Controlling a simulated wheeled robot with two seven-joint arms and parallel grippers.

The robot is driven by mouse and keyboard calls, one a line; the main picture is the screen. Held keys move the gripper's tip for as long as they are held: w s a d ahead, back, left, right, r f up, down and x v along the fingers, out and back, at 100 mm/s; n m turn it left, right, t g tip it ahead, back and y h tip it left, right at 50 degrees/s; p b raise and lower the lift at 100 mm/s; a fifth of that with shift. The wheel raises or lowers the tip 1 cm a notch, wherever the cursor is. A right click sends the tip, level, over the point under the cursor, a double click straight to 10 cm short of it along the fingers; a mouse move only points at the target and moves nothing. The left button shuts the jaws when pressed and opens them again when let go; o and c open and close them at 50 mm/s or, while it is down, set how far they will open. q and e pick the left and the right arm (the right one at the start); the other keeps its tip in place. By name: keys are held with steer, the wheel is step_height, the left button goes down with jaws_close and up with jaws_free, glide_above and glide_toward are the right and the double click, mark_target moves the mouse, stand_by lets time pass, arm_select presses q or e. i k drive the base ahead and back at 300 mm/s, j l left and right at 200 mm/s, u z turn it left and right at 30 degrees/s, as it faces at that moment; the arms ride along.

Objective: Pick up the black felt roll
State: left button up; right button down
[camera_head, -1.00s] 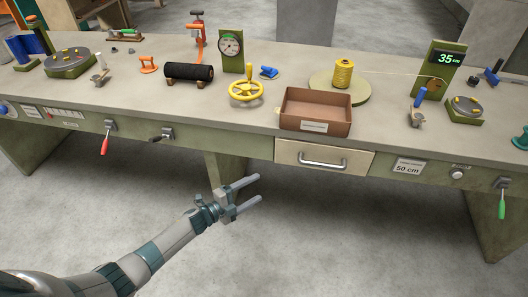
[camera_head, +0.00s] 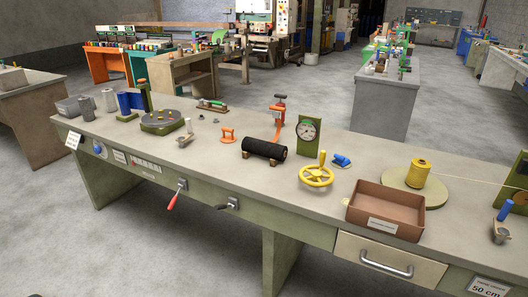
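The black felt roll (camera_head: 264,149) lies on its side on the long workbench (camera_head: 215,165), near the middle of the view. Neither my left nor my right gripper is in view.
A yellow handwheel (camera_head: 316,176) and a dial gauge on a green plate (camera_head: 308,132) stand right of the roll. An orange clamp (camera_head: 278,119) stands behind it and an orange handle (camera_head: 227,135) to its left. A brown open box (camera_head: 385,210) is further right. Bare benchtop lies in front of the roll.

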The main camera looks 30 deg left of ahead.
mark_target(268, 150)
steer(key=u, duration=0.4)
steer(key=i+l+u, duration=0.1)
steer(key=i+u, duration=0.15)
steer(key=u, duration=0.2)
steer(key=i+l+u, duration=0.2)
steer(key=u, duration=0.25)
steer(key=i+l+u, duration=0.1)
steer(key=i+l, duration=0.2)
steer(key=i+l+u, duration=0.1)
steer(key=i+l, duration=0.2)
steer(key=l, duration=0.2)
steer(key=i+l+u, duration=0.1)
steer(key=i+l, duration=0.15)
steer(key=l, duration=0.15)
steer(key=z, duration=1.8)
steer(key=j+z, duration=0.15)
steer(key=k+j, duration=0.95)
